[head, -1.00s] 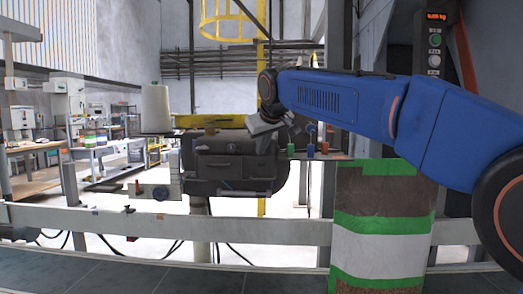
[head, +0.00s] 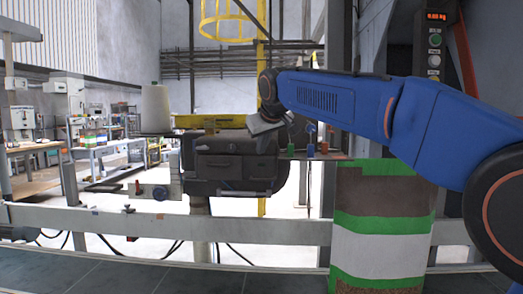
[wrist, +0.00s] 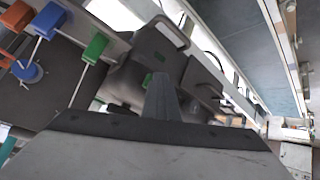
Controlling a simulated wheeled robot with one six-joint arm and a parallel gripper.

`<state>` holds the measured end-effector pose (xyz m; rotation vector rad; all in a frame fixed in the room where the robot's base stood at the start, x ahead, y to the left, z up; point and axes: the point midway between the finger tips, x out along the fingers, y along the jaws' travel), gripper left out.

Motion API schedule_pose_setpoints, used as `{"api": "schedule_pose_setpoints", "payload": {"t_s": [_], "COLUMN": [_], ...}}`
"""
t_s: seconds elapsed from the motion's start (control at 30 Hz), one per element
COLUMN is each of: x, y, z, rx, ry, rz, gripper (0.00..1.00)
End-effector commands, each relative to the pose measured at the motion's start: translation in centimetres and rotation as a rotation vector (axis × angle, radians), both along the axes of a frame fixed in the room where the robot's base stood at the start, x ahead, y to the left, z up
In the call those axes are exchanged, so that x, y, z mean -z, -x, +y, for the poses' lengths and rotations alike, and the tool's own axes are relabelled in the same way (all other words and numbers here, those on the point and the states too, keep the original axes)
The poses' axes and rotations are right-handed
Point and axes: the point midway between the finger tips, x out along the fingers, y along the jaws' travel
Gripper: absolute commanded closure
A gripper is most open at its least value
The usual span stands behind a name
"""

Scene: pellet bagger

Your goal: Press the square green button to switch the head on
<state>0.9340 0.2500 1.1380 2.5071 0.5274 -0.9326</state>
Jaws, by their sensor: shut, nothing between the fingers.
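A small green patch (wrist: 148,79), which looks like the square green button, shows on the dark sewing head (wrist: 130,70) in the wrist view. The button cannot be made out there.
Green (wrist: 96,47), orange (wrist: 48,20) and blue (wrist: 27,71) pieces on rods stand beside the head. A striped bag (head: 380,245) stands at right. A control box (head: 435,45) hangs above it. A rail (head: 270,228) crosses in front.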

Motion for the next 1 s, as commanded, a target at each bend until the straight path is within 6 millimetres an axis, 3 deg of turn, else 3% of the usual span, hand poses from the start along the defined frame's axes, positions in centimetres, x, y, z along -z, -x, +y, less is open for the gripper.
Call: {"api": "schedule_pose_setpoints", "payload": {"t_s": [1.0], "x": [0.1], "y": [1.8], "z": [0.1], "rx": [0.0], "ry": [0.0], "rz": [0.0], "gripper": [1.0]}}
